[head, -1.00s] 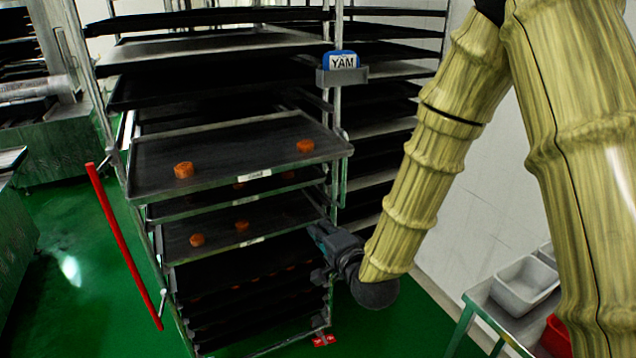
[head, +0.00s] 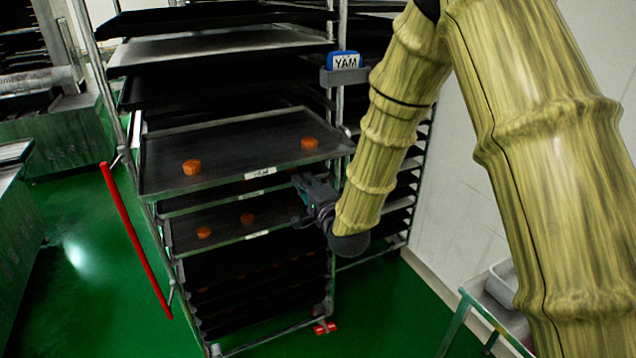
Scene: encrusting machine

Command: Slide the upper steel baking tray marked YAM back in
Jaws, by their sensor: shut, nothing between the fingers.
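The upper steel baking tray (head: 225,150) juts out from the front of the tall rack. It has a dark surface, a pale front label (head: 261,172) too small to read, and two orange-brown cakes. My gripper (head: 297,184) is shut and empty, just below the tray's front edge, right of its label. I cannot tell whether it touches the tray. A second tray (head: 225,233) with similar cakes sticks out below it, and my gripper hides part of its right side.
The rack (head: 334,290) holds several more dark trays above and below. A red bar (head: 134,240) leans upright along its left side. A second rack stands behind it on the right. A green-framed cart (head: 470,310) is at the lower right. Green floor is free in front.

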